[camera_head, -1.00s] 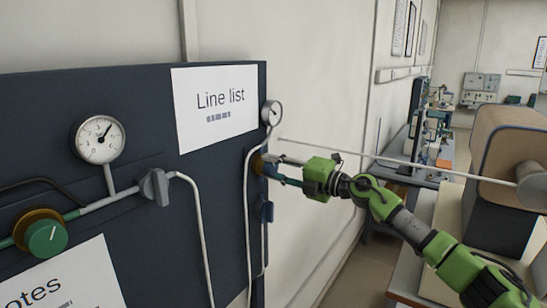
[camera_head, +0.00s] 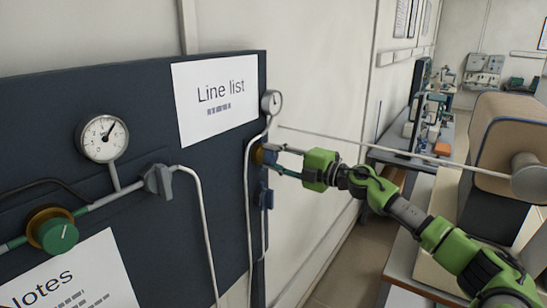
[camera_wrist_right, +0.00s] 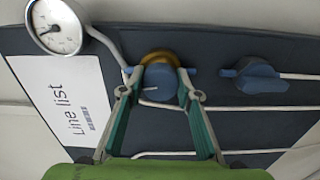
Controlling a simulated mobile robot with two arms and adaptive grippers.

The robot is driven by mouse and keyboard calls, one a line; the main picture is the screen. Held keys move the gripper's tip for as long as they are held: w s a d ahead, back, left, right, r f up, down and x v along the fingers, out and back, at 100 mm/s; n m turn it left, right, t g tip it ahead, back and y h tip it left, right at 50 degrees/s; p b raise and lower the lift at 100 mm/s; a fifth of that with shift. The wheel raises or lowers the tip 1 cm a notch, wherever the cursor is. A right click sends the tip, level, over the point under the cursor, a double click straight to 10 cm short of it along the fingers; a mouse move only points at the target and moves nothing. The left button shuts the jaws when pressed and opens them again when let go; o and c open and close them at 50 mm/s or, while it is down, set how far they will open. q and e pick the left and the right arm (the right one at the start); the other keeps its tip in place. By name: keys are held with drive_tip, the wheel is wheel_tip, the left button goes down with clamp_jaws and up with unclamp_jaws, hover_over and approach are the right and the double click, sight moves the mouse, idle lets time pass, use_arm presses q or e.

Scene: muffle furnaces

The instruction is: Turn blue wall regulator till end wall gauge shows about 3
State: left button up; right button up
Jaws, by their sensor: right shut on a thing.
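The blue regulator knob (camera_wrist_right: 160,84) with its brass collar (camera_wrist_right: 158,57) sits on the dark wall panel. My right gripper (camera_wrist_right: 159,77) has one finger on each side of the knob and is shut on it. In the head view my right gripper (camera_head: 270,160) reaches the panel's right edge, where it largely hides the knob. The end gauge (camera_head: 271,102) stands just above, small and seen at a slant. The same round white gauge (camera_wrist_right: 56,25) is in the upper left of the wrist view; its numbers are too small to read. My left gripper is not in view.
A grey valve handle (camera_head: 158,181), a green knob (camera_head: 58,235) and a larger gauge (camera_head: 102,138) are on the panel's left part. A blue valve handle (camera_wrist_right: 256,77) is beside the regulator. Thin pipes run close by. Benches with equipment stand to the right.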

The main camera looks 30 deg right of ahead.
drive_tip(key=o, duration=1.1)
drive_tip(key=shift+d, duration=0.1)
drive_tip(key=shift+v, duration=6)
